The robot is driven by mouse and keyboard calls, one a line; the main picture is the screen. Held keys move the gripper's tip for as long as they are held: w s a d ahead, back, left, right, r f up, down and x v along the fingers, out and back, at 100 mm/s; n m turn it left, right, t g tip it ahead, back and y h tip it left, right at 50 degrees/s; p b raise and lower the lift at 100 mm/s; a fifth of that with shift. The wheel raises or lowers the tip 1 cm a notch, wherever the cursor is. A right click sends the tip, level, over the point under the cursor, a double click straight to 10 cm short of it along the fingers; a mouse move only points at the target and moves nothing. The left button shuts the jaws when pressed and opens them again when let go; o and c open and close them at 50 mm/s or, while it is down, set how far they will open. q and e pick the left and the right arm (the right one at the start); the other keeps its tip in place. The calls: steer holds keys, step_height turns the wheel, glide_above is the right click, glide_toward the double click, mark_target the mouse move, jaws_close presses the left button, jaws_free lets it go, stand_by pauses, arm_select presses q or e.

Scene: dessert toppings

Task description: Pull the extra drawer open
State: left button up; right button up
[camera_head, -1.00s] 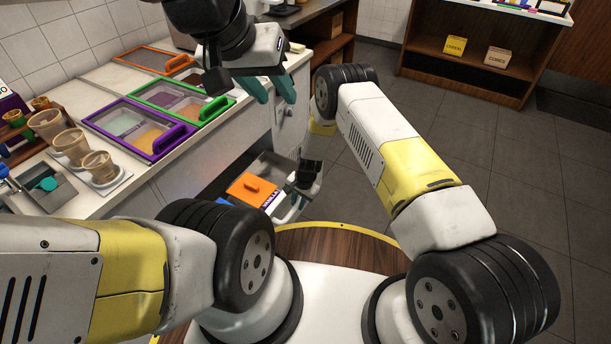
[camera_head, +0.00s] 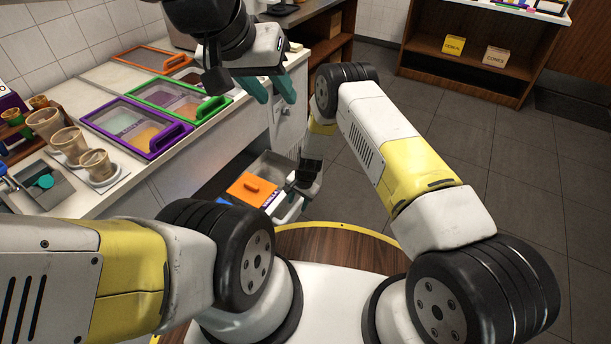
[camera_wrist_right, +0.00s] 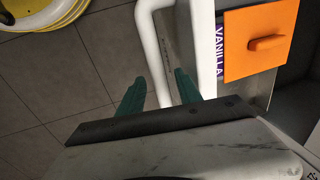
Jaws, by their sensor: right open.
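The extra drawer (camera_head: 284,163) is pulled out from the low front of the counter. It is grey inside and holds an orange-lidded box (camera_head: 250,188), whose "VANILLA" label shows in the right wrist view (camera_wrist_right: 265,45). My right gripper (camera_wrist_right: 160,92) is at the drawer's front. Its teal fingers are apart, with the white bar handle (camera_wrist_right: 158,50) running between them; I cannot tell whether they touch it. In the head view my right gripper (camera_head: 292,193) is small and partly hidden. My left gripper (camera_head: 275,90) is open and empty, raised beside the counter edge.
The white counter (camera_head: 60,200) carries purple-, green- and orange-framed lidded bins (camera_head: 137,127) and several cups (camera_head: 68,142). A wooden shelf with boxes (camera_head: 480,70) stands at the back right. The grey tiled floor on the right is clear.

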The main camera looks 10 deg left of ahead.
step_height(320, 180, up, 8)
steer(key=d, duration=0.1)
steer(key=shift+s+d+f, duration=0.2)
steer(key=shift+s+f, duration=0.05)
steer(key=w+d+r+n+t+y, duration=0.15)
steer(key=d+r, duration=0.25)
steer(key=r, duration=0.8)
steer(key=w+d+r, duration=0.2)
steer(key=d+r, duration=0.1)
steer(key=r, duration=1)
steer(key=s+d+r+t, duration=0.1)
steer(key=s+d+r, duration=0.25)
steer(key=r, duration=0.45)
steer(key=s+d+r, duration=0.2)
steer(key=d+r, duration=0.3)
steer(key=r, duration=0.2)
steer(key=s+d+r+n+t, duration=0.1)
steer(key=s+d+r, duration=0.3)
steer(key=s, duration=0.3)
steer(key=s+d+r+n+t+h, duration=0.1)
steer(key=s+d+r, duration=0.2)
steer(key=s+d, duration=0.2)
steer(key=s+d+r+n+t, duration=0.1)
steer(key=s+d+r, duration=0.3)
steer(key=s, duration=0.5)
steer(key=shift+s+d+r, duration=0.25)
steer(key=shift+s+r, duration=0.1)
